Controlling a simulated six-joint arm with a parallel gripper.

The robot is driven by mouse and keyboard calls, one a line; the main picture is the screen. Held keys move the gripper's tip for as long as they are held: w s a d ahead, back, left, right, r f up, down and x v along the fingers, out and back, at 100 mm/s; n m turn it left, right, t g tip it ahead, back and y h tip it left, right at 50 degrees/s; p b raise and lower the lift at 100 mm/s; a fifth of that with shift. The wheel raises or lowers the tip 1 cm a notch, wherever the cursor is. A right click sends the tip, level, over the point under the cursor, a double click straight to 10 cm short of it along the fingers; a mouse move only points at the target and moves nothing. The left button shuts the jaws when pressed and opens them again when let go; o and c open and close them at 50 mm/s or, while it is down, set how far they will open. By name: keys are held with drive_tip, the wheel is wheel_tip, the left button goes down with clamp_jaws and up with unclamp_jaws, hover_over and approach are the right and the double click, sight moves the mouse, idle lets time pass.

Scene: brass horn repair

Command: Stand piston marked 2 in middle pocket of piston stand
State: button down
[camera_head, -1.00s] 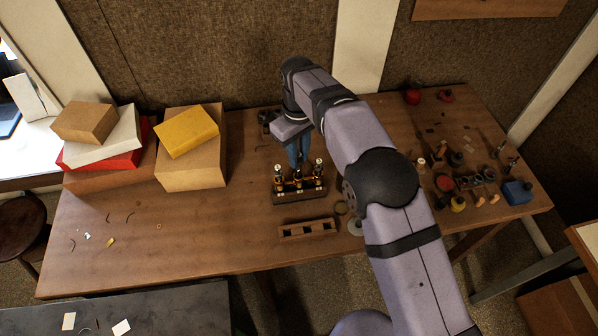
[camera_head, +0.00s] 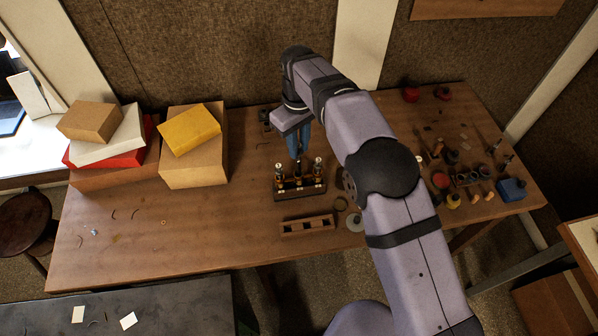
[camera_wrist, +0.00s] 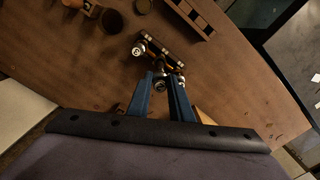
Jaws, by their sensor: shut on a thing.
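A dark rack (camera_head: 300,192) on the bench has brass pistons with pale round tops in it. The left piston (camera_head: 279,172) and right piston (camera_head: 318,168) stand clear of my fingers. My gripper (camera_head: 299,158) points down over the rack's middle with its blue fingers close together, shut on the middle piston (camera_head: 298,172). My fingers largely hide its top. In the wrist view the fingertips (camera_wrist: 161,76) are at the pistons, and one marked top (camera_wrist: 138,50) lies left of them. I cannot read the numbers. The wooden piston stand (camera_head: 308,225), with empty square pockets, lies in front of the rack.
Stacked boxes (camera_head: 195,145) stand left of the rack. A pale disc (camera_head: 355,223) and a ring (camera_head: 340,204) lie right of the piston stand. Tools and small jars (camera_head: 453,200) crowd the bench's right side. The bench's front left is mostly clear.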

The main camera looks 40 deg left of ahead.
drive_tip(key=shift+s+d+b, duration=0.5)
drive_tip(key=shift+s+b, duration=0.1)
drive_tip(key=shift+b, duration=0.2)
drive_tip(key=s+d+f+b, duration=0.1)
drive_tip(key=s+d+b, duration=0.5)
drive_tip(key=s+d, duration=0.2)
drive_tip(key=shift+s+d+f, duration=0.2)
drive_tip(key=shift+d+f, duration=0.1)
drive_tip(key=shift+f+b, duration=1.35)
drive_tip(key=shift+f, duration=1.05)
drive_tip(key=shift+f+b, duration=0.65)
drive_tip(key=shift+f, duration=1.45)
idle(0.8)
drive_tip(key=c, duration=1.2)
unclamp_jaws()
